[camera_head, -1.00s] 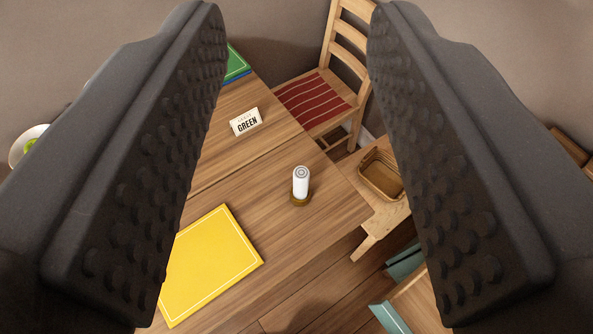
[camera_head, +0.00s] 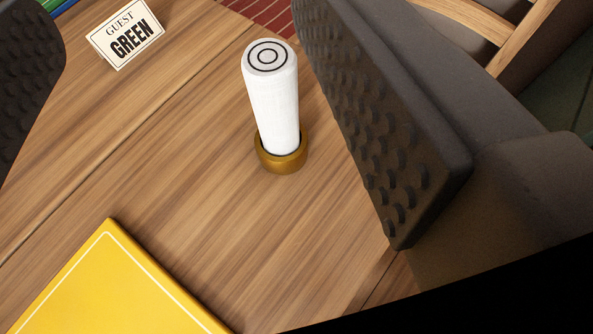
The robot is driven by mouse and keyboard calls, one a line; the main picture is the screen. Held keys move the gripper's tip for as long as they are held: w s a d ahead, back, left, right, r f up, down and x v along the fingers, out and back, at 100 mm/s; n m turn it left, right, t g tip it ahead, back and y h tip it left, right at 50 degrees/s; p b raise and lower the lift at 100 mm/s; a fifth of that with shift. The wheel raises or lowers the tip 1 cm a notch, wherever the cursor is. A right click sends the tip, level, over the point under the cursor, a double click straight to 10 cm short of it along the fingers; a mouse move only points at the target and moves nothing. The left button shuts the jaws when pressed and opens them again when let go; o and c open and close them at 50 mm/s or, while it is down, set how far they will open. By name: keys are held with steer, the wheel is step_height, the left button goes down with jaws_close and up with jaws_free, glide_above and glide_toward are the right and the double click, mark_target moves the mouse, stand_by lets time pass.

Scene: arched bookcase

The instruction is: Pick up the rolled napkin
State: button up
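The rolled napkin (camera_head: 273,105) is a white upright roll with dark rings on its top end. It stands in a brown-gold ring (camera_head: 281,158) on the wooden table. My gripper (camera_head: 215,140) is open, with one dark studded finger at the far left edge and the other just right of the napkin. The napkin is between the two fingers in the picture, nearer the right one. No contact shows. Most of the left finger is out of frame.
A card reading "GUEST GREEN" (camera_head: 126,34) stands at the upper left. The table around the ring is bare.

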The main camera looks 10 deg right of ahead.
steer(key=h, duration=0.2)
glide_toward(275, 105)
steer(key=shift+g, duration=0.3)
steer(key=x, duration=0.7)
steer(key=shift+w, duration=0.35)
steer(key=shift+w+d, duration=0.15)
steer(key=shift+w, duration=0.5)
steer(key=shift+f+b+x, duration=0.15)
steer(key=shift+b+x, duration=0.35)
steer(key=shift+x, duration=0.75)
steer(key=shift+f+b+x, duration=0.15)
steer(key=shift+b+x, duration=0.35)
steer(key=shift+x, duration=0.75)
steer(key=shift+r, duration=0.1)
steer(key=c, duration=1.1)
